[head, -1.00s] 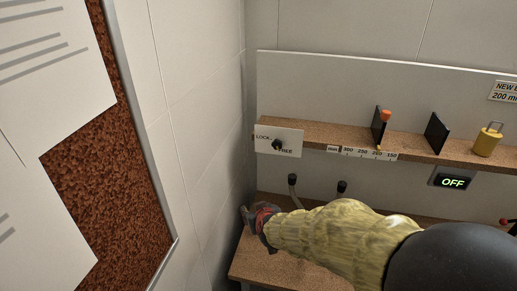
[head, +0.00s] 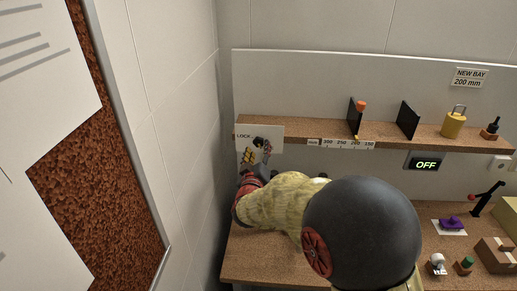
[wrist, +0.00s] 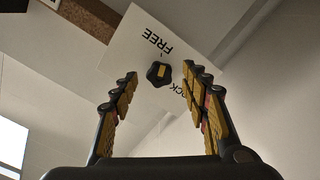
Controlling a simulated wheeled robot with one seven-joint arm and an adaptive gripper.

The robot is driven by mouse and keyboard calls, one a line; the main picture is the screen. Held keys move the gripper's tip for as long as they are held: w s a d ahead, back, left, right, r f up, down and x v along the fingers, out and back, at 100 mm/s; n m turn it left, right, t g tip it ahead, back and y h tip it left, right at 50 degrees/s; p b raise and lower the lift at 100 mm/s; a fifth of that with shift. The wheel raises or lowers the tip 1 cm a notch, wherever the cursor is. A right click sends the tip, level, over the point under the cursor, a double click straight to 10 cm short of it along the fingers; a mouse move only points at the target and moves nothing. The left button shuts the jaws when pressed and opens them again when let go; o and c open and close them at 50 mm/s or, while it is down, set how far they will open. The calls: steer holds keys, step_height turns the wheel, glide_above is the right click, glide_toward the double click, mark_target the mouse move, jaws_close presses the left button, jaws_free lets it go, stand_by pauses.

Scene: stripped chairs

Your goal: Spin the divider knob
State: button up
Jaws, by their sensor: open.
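The divider knob (wrist: 159,73) is a small black lobed knob with a yellow mark, on a white plate (wrist: 120,48) lettered LOCK and FREE. In the wrist view it lies between and beyond my open fingertips, and the plate looks tilted. I cannot tell if the fingers touch it. In the head view my gripper (head: 257,150) is in front of the plate (head: 274,131) at the shelf's left end and covers most of the knob and the word FREE.
A yellow padlock (head: 453,123) stands on the shelf, with a display (head: 424,164) reading OFF below. The lower bench (head: 262,259) holds boxes and small fittings at right. A corkboard (head: 90,190) hangs at left.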

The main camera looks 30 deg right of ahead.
mark_target(259, 141)
steer(key=shift+x, duration=1.25)
steer(key=shift+c, duration=1)
steer(key=c, duration=1)
steer(key=shift+o, duration=0.2)
